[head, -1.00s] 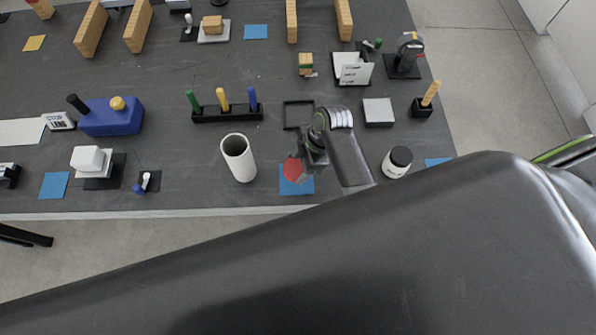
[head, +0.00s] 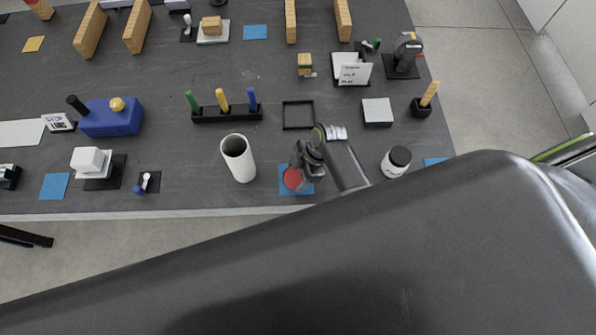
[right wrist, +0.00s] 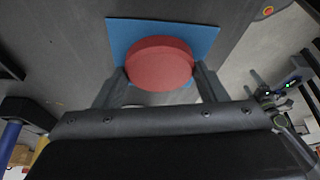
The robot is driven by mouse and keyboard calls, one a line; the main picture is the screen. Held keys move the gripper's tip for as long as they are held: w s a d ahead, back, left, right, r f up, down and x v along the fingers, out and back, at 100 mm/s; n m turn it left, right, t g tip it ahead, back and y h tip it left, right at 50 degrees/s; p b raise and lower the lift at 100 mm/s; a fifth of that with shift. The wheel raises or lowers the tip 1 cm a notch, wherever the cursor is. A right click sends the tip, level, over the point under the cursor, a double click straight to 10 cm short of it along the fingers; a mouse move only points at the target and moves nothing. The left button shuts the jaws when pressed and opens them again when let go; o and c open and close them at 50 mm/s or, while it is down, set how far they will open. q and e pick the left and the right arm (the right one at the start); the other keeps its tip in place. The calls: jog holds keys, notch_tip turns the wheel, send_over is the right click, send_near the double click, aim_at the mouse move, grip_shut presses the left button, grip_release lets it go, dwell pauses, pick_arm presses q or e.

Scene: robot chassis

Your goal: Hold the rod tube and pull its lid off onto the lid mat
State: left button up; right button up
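The white rod tube (head: 240,162) stands on the table in the head view, its top open and dark inside; no gripper is on it. The round red lid (head: 293,178) is at the blue lid mat (head: 310,187), to the right of the tube. My right gripper (head: 301,167) is over the lid and partly hides it. In the right wrist view the lid (right wrist: 160,64) shows over the mat (right wrist: 120,32), between two spread fingers (right wrist: 162,80), with a small gap at the right finger. My left gripper is not in view.
A rack with green, yellow and blue pegs (head: 225,113) stands behind the tube. A black square frame (head: 298,115) lies behind my right gripper. A white jar with a black lid (head: 397,162) stands to the right. The table's front edge is close below the mat.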

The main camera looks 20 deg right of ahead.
jog(key=o, duration=0.4)
jog(key=shift+r, duration=0.25)
jog(key=v, duration=1.1)
jog(key=shift+d+r, duration=0.15)
jog(key=shift+r, duration=0.25)
